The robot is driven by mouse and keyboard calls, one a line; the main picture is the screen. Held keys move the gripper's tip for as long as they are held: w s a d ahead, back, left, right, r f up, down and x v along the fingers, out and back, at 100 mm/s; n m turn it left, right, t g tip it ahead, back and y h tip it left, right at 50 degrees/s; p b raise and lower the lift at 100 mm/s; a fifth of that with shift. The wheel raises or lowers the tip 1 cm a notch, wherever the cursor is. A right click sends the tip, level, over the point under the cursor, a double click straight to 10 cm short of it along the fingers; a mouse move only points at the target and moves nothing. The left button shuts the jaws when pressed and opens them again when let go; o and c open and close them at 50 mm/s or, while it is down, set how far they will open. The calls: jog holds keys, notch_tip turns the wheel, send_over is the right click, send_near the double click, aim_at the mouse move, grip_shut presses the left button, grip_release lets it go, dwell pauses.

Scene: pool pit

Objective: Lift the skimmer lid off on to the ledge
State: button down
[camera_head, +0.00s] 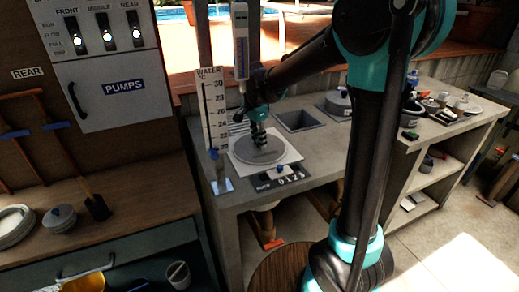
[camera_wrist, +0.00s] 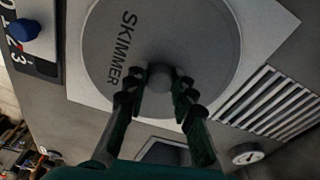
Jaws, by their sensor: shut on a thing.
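The skimmer lid (camera_wrist: 112,62) is a round grey disc marked SKIMMER with a small round knob at its middle. In the head view the lid (camera_head: 250,152) lies over a white square plate (camera_head: 292,155) on the grey counter. I cannot tell whether it rests flat or is slightly raised. My gripper (camera_wrist: 159,88) is shut on the lid's knob, with a finger on each side. In the head view my gripper (camera_head: 259,138) points down at the lid's middle and hides the knob. The white plate (camera_wrist: 262,22) shows around the lid in the wrist view.
A slotted grille (camera_wrist: 272,103) and a round gauge (camera_wrist: 246,153) lie beside the plate. A blue-knobbed number panel (camera_head: 280,178) sits in front. The upright WATER thermometer (camera_head: 213,110) stands close at left. A square opening (camera_head: 299,119) lies behind right. Bare counter (camera_head: 335,155) shows at right.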

dwell(0.3)
notch_tip(320, 180, up, 20)
dwell(0.5)
